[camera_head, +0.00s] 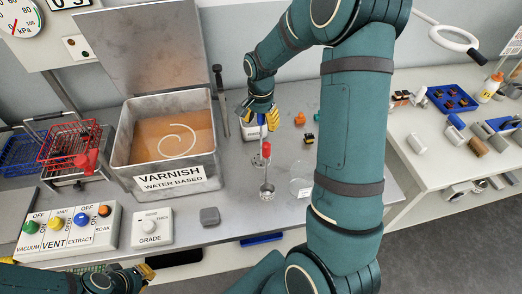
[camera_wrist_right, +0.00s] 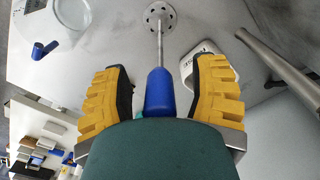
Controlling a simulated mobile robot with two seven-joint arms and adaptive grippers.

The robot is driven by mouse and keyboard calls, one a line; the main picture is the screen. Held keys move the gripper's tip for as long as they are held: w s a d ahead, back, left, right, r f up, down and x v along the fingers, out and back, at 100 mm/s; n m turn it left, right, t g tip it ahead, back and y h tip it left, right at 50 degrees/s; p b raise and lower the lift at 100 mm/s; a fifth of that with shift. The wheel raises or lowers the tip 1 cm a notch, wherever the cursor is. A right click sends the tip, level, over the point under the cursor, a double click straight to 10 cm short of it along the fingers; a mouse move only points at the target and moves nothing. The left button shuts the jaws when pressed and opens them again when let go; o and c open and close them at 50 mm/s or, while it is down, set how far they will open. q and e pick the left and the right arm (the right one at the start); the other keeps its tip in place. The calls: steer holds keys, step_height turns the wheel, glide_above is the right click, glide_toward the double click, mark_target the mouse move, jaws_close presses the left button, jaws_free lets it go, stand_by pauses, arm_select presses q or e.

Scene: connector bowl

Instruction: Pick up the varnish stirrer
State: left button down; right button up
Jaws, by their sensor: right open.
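The varnish stirrer has a blue handle (camera_wrist_right: 160,92), a thin metal rod and a perforated round disc (camera_wrist_right: 159,17). It stands upright on the bench. In the head view its blue handle (camera_head: 262,119) is partly hidden by my right gripper (camera_head: 262,117). In the right wrist view my right gripper (camera_wrist_right: 160,98) is open, with one yellow finger on each side of the handle and gaps on both sides. My left gripper (camera_head: 146,271) is at the bottom left of the head view, away from the stirrer; its opening is unclear.
A red-handled ladle (camera_head: 267,172) stands just in front of the stirrer. The varnish tank (camera_head: 165,180) is to the left, with a dark rod (camera_head: 220,100) beside it. A grey block (camera_head: 210,216) lies near the front edge.

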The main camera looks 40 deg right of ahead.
jaws_close()
stand_by(0.3)
